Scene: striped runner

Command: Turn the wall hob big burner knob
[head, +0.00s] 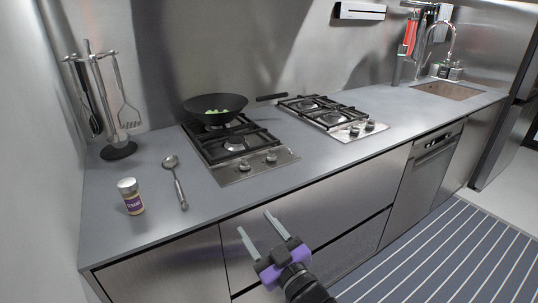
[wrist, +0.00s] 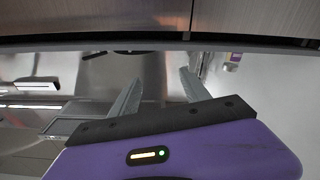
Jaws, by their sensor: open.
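Two steel gas hobs are set in the grey counter. The left hob (head: 238,148), closer to the left wall, has a left knob (head: 245,165) and a right knob (head: 271,157) on its front strip. The right hob (head: 330,115) also has a left knob (head: 354,131) and a right knob (head: 369,124). I cannot tell which knob works a big burner. My purple gripper (head: 255,222) is open and empty, in front of the counter's front edge, apart from the knobs. Its two fingers also show in the wrist view (wrist: 160,78); no knob is clear there.
A black wok (head: 215,107) with green pieces sits on the left hob's rear burner, its handle (head: 271,97) pointing right. A ladle (head: 177,180), a purple-labelled jar (head: 131,196) and a utensil stand (head: 118,150) are at left. The sink (head: 447,90) is far right.

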